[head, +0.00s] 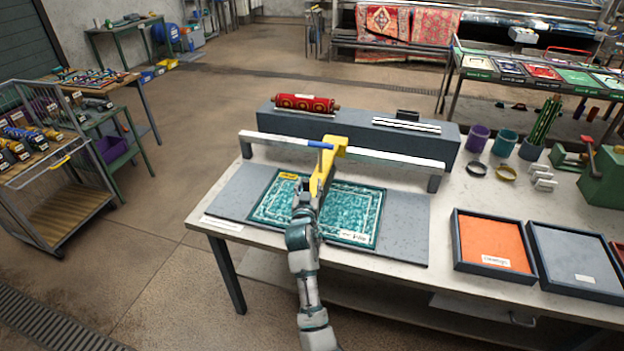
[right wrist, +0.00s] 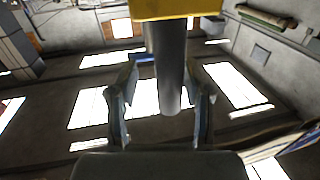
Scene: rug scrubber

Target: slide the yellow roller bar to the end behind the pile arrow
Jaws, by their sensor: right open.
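The yellow roller bar (head: 336,152) sits on the pale overhead rail (head: 395,160), around its middle, above a teal patterned rug (head: 352,214). A blue piece (head: 320,145) shows at its top. A small yellow tag with dark marks (head: 288,176) lies at the rug's back left corner; I cannot tell whether it is the pile arrow. My right gripper (head: 309,194) is at the bar's near end. In the right wrist view, the open fingers (right wrist: 161,85) stand either side of a dark grey cylinder (right wrist: 165,70) below a yellow block (right wrist: 175,8). My left gripper is out of view.
The rail stands on posts at both ends of the grey board (head: 405,225). A grey block behind holds a red roll (head: 305,103). An orange tray (head: 494,245) and a grey tray (head: 577,262) lie at the right. Purple (head: 478,138) and teal (head: 505,142) cups stand behind them.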

